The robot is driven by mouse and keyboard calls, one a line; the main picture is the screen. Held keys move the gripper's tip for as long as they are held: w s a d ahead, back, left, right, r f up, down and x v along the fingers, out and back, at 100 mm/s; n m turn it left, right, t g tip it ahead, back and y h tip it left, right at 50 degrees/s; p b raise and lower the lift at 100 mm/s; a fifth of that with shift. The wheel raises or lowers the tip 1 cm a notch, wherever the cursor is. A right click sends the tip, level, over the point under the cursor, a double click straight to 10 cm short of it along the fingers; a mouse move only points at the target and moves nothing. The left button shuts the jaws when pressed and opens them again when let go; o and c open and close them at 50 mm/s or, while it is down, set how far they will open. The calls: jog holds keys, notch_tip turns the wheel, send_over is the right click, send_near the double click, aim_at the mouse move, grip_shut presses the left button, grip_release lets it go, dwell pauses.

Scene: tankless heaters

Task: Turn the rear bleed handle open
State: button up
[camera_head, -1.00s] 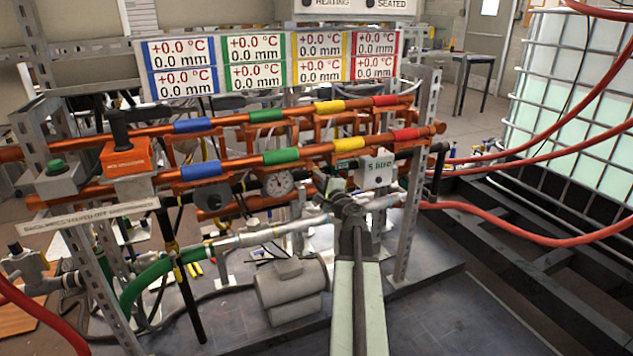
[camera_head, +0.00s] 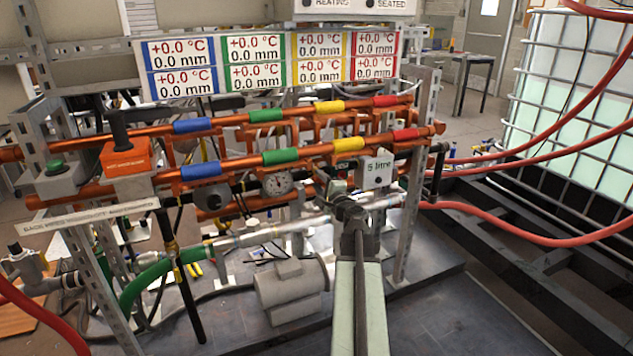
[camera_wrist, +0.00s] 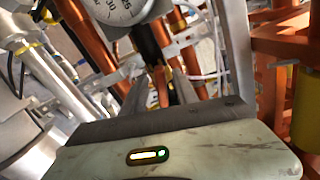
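My gripper (camera_head: 345,198) reaches into the pipe rig, in front of the copper pipes and left of the white "5 litre" box. In the wrist view its two grey fingers (camera_wrist: 160,92) stand apart, with a gap between them. A narrow orange-red piece (camera_wrist: 161,84) shows in that gap, beside a black part. It may be the bleed handle or a pipe behind it; I cannot tell which, nor whether the fingers touch it. In the head view my gripper hides the spot, and no bleed handle can be made out clearly.
A round dial gauge (camera_head: 278,183) sits close to the left of my gripper and shows large in the wrist view (camera_wrist: 118,8). The "5 litre" box (camera_head: 377,170), copper pipes (camera_head: 235,160) and a steel upright (camera_head: 408,220) crowd the space. A grey motor (camera_head: 290,290) stands below left.

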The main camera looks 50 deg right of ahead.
jog(key=v, duration=0.6)
jog(key=shift+s+a, duration=0.15)
